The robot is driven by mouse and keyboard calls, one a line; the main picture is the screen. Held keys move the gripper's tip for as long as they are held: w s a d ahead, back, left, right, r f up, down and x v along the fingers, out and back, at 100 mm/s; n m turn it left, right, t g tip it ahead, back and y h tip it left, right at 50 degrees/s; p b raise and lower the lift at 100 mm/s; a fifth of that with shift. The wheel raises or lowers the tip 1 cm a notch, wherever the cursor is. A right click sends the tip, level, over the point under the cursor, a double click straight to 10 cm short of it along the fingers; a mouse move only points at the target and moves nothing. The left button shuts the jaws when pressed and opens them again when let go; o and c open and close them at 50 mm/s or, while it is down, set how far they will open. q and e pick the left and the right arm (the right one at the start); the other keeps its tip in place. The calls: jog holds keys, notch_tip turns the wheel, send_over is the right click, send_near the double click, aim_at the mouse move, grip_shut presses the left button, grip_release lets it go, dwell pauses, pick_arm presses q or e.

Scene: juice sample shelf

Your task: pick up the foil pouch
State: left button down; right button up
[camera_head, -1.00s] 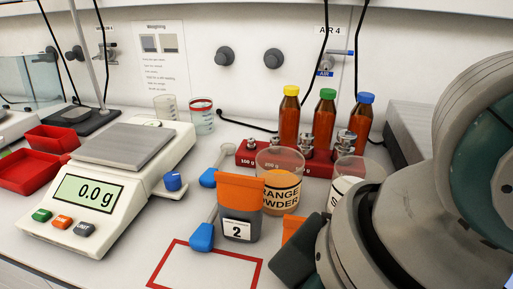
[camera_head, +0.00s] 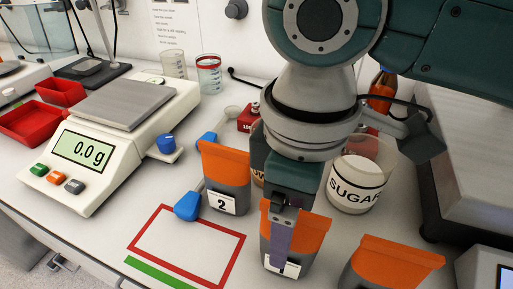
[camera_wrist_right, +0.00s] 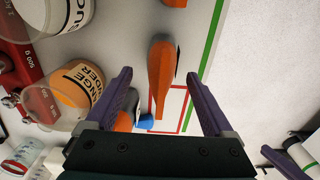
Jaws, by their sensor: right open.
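Three foil pouches with orange tops and grey bodies stand on the bench: one labelled 2 (camera_head: 223,182), a middle one (camera_head: 313,232), and one at the lower right (camera_head: 392,262). My right gripper (camera_head: 284,238) is open, pointing down over the middle pouch and hiding part of it and its label. In the right wrist view, the open purple fingers (camera_wrist_right: 159,75) lie on either side of an orange pouch top (camera_wrist_right: 160,60), with nothing gripped. A second pouch top (camera_wrist_right: 124,122) shows beside the left finger.
A sugar beaker (camera_head: 357,185) stands right of my arm. A red-outlined rectangle (camera_head: 150,217) on the bench is empty. The orange powder beaker (camera_wrist_right: 75,85) is near the left finger.

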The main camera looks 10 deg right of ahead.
notch_tip(320, 180, down, 4)
jog(key=shift+s+d+f, duration=0.1)
jog(key=shift+d+f, duration=0.05)
jog(key=shift+f, duration=0.1)
jog(key=shift+c, duration=0.4)
grip_shut()
dwell(0.3)
